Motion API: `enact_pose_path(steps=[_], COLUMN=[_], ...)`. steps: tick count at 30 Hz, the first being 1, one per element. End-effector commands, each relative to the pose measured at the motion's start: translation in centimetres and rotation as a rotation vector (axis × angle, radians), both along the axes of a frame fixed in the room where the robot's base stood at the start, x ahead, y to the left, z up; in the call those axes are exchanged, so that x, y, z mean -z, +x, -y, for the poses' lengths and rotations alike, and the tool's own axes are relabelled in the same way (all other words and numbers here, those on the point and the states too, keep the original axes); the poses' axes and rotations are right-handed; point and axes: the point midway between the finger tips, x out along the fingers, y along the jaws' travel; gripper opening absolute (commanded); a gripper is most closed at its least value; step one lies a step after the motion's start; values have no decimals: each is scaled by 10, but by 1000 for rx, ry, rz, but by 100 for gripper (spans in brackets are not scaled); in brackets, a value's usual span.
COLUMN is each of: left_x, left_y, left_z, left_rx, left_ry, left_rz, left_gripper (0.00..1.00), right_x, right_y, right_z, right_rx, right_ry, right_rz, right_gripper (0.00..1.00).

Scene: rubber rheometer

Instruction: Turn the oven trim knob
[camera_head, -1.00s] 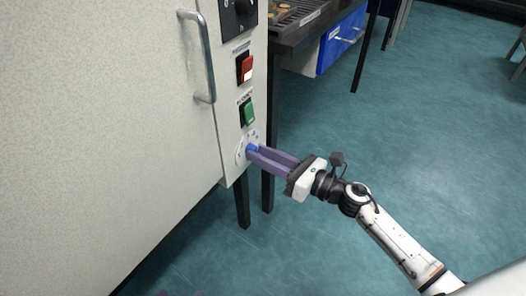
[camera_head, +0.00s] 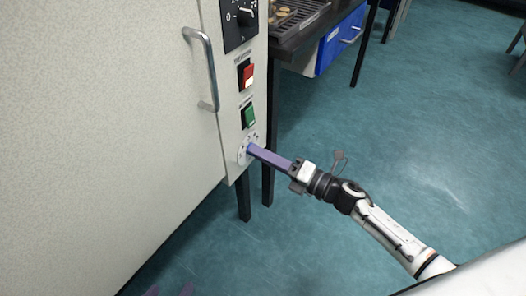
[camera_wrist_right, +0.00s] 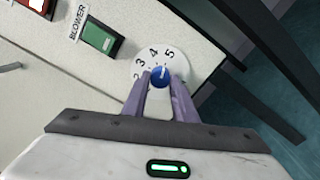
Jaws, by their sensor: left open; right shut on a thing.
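The blue trim knob (camera_wrist_right: 160,77) sits on a round white dial (camera_wrist_right: 175,58) in the right wrist view, with the numbers 2 to 5 readable. Its white mark points up, roughly between 4 and 5. In the head view the dial (camera_head: 242,157) is at the bottom of the oven's control strip, and the knob is largely hidden by the fingers. My right gripper (camera_head: 252,150) is shut on the knob, one finger on each side in the right wrist view (camera_wrist_right: 160,85). My left gripper (camera_head: 169,291) is open and empty; only its fingertips show at the bottom edge.
Above the dial are a green blower switch (camera_head: 249,116), a red switch (camera_head: 247,74) and a black timer dial (camera_head: 243,17). A door handle (camera_head: 204,70) sticks out to the left. A bench with a blue drawer (camera_head: 342,40) stands behind.

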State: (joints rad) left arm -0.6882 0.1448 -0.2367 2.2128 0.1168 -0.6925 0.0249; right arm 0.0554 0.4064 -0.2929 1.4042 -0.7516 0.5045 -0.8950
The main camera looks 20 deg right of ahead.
Motion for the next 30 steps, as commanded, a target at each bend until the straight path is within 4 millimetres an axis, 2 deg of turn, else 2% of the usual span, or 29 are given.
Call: enact_pose_path(steps=[9, 23, 24, 27, 30], left_x=[-4, -5, -5, -4, -4], left_y=[-2, -1, -1, -1, -2], left_z=[-3, -4, -4, -4, -4], left_rx=[-15, -17, -17, -17, -17], left_ry=[-2, -2, -2, -1, -1], left_rz=[14, 19, 19, 18, 18], left_gripper=[55, 55, 55, 55, 55], right_x=[0, 0, 0, 0, 0], right_y=[0, 0, 0, 0, 0], right_z=[1, 1, 1, 0, 0], right_rx=[0, 0, 0, 0, 0], right_ry=[75, 86, 86, 85, 85], right_rz=[-60, -68, -68, -68, -67], right_gripper=[3, 3, 29, 44, 44])
